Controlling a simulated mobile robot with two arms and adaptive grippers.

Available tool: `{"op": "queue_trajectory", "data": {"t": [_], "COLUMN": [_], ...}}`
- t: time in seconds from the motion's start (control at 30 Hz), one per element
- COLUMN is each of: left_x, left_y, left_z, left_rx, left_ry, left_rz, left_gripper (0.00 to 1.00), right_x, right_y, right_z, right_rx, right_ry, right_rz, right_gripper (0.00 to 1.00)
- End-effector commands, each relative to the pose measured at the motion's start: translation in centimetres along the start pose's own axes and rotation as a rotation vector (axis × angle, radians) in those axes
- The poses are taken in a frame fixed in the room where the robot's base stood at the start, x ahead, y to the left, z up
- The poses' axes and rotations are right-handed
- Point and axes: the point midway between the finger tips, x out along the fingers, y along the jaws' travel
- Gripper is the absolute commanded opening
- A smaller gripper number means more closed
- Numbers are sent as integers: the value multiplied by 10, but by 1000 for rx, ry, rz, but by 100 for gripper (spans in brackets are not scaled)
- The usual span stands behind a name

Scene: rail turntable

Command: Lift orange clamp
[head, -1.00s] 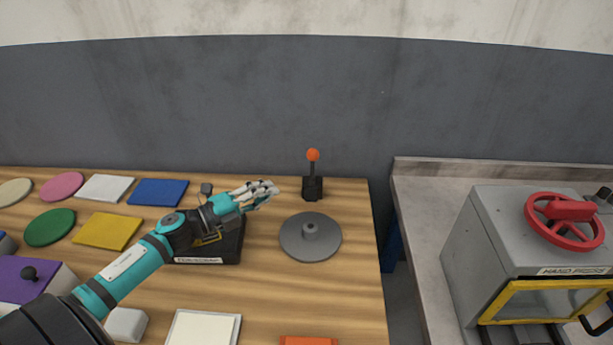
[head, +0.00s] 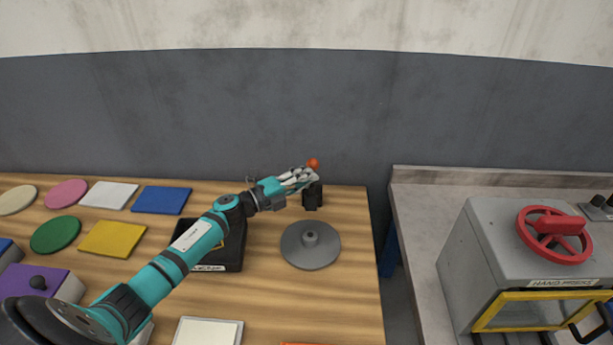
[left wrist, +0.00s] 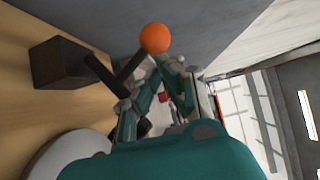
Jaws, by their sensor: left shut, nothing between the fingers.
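The orange clamp is a black lever with an orange ball (head: 313,163) on top of a black base (head: 312,198) at the back right of the wooden table. In the left wrist view the orange ball (left wrist: 155,38) is just beyond my fingertips, and the black base (left wrist: 62,62) is at upper left. My left gripper (head: 309,177) is at the lever, just below the ball, and hides most of the lever in the head view. It is shut with nothing between its fingers; whether it touches the lever I cannot tell. My right gripper is not in view.
A grey turntable disc (head: 311,246) with a central knob is in front of the clamp. A black box (head: 225,262) lies under my left arm. Coloured plates, such as the blue one (head: 161,200), lie at left. A grey hand press (head: 478,250) stands on the right counter.

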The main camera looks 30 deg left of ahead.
Motion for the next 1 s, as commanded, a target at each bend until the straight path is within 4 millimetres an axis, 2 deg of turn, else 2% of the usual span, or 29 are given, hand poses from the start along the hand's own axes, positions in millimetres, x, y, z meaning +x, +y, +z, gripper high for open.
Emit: {"op": "queue_trajectory", "data": {"t": [0.37, 0.47, 0.6, 0.73, 0.83, 1.0], "left_x": [1, 3, 7, 12, 16, 17], "left_y": [0, -7, -15, -17, -11, -12], "left_z": [1, 4, 11, 18, 23, 24], "left_rx": [-2, -23, -91, -154, -168, -168], "left_ry": [0, 1, -1, -2, -2, -1], "left_rz": [2, 18, 68, 114, 121, 121], "left_gripper": [0, 0, 0, 0, 0, 0], "right_x": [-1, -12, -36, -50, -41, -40], "right_y": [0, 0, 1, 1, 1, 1], "right_z": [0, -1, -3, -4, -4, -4], "right_rx": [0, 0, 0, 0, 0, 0], "right_ry": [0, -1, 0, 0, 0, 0], "right_rz": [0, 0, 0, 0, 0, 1], "right_gripper": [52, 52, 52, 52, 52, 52]}}
